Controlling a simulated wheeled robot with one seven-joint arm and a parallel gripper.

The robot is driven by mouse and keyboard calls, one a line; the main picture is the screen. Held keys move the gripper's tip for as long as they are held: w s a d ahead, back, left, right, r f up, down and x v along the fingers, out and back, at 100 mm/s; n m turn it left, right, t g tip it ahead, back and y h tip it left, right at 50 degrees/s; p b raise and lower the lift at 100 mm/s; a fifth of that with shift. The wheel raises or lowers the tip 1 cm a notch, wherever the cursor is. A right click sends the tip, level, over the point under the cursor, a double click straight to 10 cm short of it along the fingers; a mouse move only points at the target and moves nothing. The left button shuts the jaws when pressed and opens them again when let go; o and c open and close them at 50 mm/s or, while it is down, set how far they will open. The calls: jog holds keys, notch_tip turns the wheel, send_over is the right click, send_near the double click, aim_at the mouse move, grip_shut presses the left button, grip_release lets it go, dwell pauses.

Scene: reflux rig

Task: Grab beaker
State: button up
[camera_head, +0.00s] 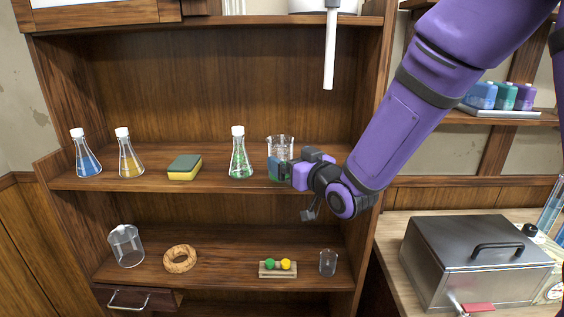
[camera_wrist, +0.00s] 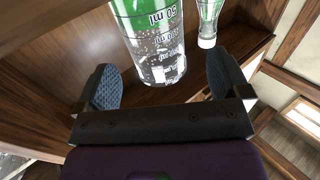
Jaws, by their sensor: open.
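A clear glass beaker (camera_head: 280,144) with green liquid stands on the middle shelf in the head view, partly hidden by my gripper (camera_head: 287,172). In the wrist view the beaker (camera_wrist: 153,45) shows large, with volume marks and its green contents. It appears upside down there, between and a little beyond the two fingertips of my gripper (camera_wrist: 163,80). The fingers are open, one on each side, with gaps to the glass; I cannot tell how deep the beaker is between them.
A capped flask of green liquid (camera_head: 239,158) stands left of the beaker and also shows in the wrist view (camera_wrist: 208,22). Farther left are a sponge (camera_head: 184,167), a yellow flask (camera_head: 128,159) and a blue flask (camera_head: 86,160). A small empty glass (camera_head: 328,263) stands on the lower shelf.

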aim_at(279, 149)
jog(key=shift+r+x, duration=0.15)
jog(key=shift+x, duration=1.25)
jog(key=shift+r+x, duration=0.15)
jog(key=shift+x, duration=1.3)
jog(key=shift+w+d, duration=0.1)
jog(key=shift+d, duration=0.05)
jog(key=shift+c, duration=0.4)
jog(key=c, duration=1)
